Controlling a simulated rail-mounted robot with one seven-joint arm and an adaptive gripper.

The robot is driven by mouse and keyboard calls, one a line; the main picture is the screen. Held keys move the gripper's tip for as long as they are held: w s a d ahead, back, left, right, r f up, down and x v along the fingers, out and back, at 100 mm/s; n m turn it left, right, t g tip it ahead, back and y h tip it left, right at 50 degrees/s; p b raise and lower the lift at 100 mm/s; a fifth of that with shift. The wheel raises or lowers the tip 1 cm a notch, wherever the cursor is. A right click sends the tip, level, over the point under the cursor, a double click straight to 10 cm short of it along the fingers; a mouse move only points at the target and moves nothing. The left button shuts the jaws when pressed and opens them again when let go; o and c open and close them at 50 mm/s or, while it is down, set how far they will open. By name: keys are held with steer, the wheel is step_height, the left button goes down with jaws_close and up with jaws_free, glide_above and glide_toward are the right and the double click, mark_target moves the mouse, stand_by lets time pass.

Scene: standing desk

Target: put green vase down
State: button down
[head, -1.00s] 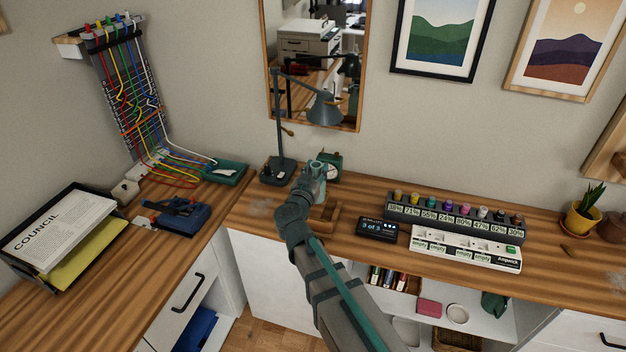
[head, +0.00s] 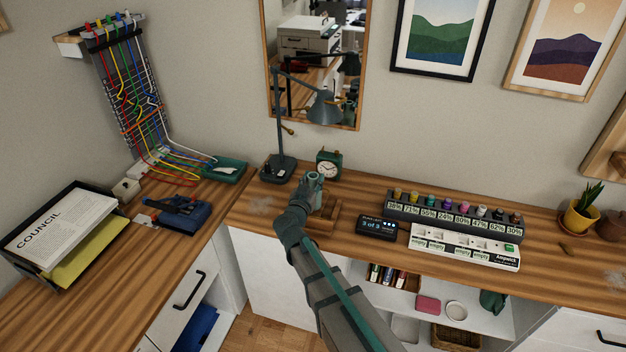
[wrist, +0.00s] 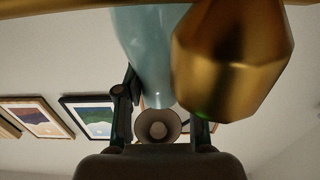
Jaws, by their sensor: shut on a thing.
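My gripper (head: 314,181) is at the back of the desk, just in front of the green clock and above or beside a small wooden tray (head: 324,222). In the wrist view my gripper's two fingers (wrist: 160,122) are shut on a smooth pale blue-green body, the green vase (wrist: 145,45). My gripper and arm hide most of the vase in the head view. I cannot tell whether its base touches the tray or the desk.
A desk lamp (head: 280,165) and a green clock (head: 329,164) stand close behind my gripper. A small display box (head: 380,227), a bottle rack (head: 455,213) and a power strip (head: 465,246) lie to the right. A gold-coloured object (wrist: 232,60) is close beside the vase.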

steer(key=c, duration=0.7)
jaws_free()
steer(key=shift+f, duration=0.15)
steer(key=b+v, duration=0.2)
steer(key=v, duration=1)
